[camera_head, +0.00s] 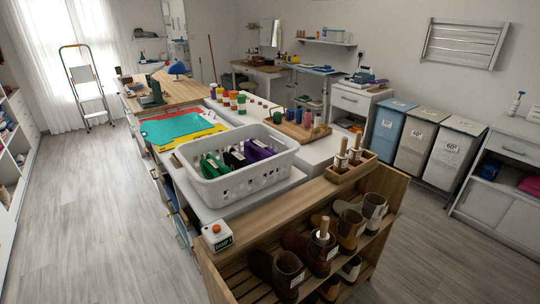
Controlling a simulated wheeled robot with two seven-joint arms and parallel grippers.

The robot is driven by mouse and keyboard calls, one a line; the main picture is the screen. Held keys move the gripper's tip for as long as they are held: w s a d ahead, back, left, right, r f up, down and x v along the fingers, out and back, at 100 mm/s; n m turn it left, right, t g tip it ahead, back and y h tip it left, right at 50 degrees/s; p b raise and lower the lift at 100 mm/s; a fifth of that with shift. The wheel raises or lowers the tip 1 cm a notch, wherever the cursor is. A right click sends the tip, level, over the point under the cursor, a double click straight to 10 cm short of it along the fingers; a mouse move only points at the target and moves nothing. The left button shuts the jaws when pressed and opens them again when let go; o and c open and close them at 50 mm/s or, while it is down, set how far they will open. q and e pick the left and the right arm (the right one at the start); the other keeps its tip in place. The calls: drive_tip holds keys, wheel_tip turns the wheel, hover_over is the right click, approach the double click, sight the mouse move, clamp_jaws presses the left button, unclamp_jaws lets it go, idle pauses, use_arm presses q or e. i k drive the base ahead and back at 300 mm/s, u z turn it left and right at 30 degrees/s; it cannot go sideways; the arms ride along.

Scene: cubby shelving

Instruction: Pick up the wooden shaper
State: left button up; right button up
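Wooden shapers with pale upright handles (342,146) stand in a small open wooden box (347,175) at the right end of the wooden shelf's top. Another pale wooden handle (324,225) sticks up out of a brown boot on the shelf's upper level. I cannot tell from the picture which one the task means. The lower parts of the shapers are hidden by the box and the boot. Neither of my grippers is in view.
Several brown boots (287,267) line the slatted wooden shelf (225,272). A white basket (240,188) with green, black and purple items stands behind it. A box with a red button (216,230) sits at its left corner. Grey floor (90,210) is clear at left.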

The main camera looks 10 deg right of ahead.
sight(356, 151)
drive_tip(key=z, duration=2.5)
drive_tip(key=i, duration=2.3)
drive_tip(key=u, duration=3.75)
drive_tip(key=k, duration=0.5)
